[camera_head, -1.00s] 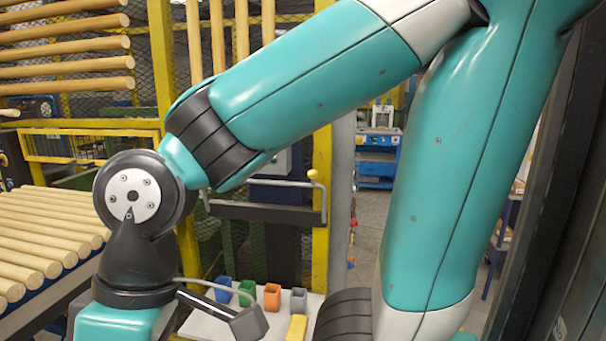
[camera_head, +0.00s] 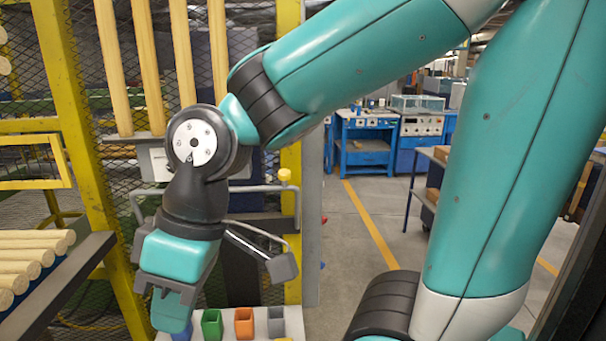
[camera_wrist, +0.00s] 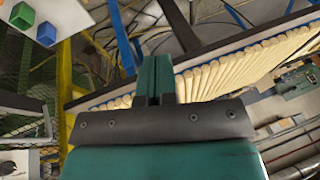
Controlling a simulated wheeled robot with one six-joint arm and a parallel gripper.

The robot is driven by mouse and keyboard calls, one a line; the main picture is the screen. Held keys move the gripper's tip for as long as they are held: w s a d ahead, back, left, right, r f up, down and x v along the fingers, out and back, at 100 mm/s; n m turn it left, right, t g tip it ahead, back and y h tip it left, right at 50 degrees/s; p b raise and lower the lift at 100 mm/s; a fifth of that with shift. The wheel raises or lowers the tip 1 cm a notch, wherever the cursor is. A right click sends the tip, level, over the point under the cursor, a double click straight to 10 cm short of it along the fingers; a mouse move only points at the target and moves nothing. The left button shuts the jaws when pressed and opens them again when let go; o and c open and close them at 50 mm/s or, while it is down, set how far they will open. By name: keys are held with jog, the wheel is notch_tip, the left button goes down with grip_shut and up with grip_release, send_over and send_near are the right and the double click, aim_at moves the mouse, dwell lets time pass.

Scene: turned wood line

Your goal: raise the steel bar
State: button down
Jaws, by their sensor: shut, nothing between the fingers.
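My gripper (camera_head: 172,318) hangs low and left of the bar's right end, pointing down, and looks apart from the bar. In the wrist view my gripper (camera_wrist: 155,70) shows its two teal fingers together, with nothing between them. I cannot make out the bar in the wrist view.
A shelf holds small bins, including a green bin (camera_head: 212,324) and an orange bin (camera_head: 244,323), beneath my gripper. Wooden rods (camera_head: 32,255) lie on a rack at left. Upright rods (camera_head: 147,65) stand behind. Open floor (camera_head: 350,230) lies right of the yellow post.

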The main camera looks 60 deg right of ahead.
jog(key=w+d+r+t+b, duration=0.1)
jog(key=w+d+t, duration=0.1)
jog(key=w+d, duration=0.55)
jog(key=w+d+r+t, duration=0.15)
jog(key=w+d, duration=0.25)
jog(key=d, duration=0.7)
jog(key=s+d+r+n+t+h+b, duration=0.1)
jog(key=s+d+t+h, duration=0.15)
jog(key=d, duration=0.85)
jog(key=s+d+r+n+t+h, duration=0.1)
jog(key=s+d+h, duration=0.15)
jog(key=d, duration=0.75)
jog(key=w+d+f+y+p, duration=0.1)
jog(key=w+d+f+p, duration=0.1)
jog(key=w+f+p, duration=0.2)
jog(key=shift+w+f+p, duration=0.35)
jog(key=shift+w+f, duration=1.2)
jog(key=shift+w, duration=1.15)
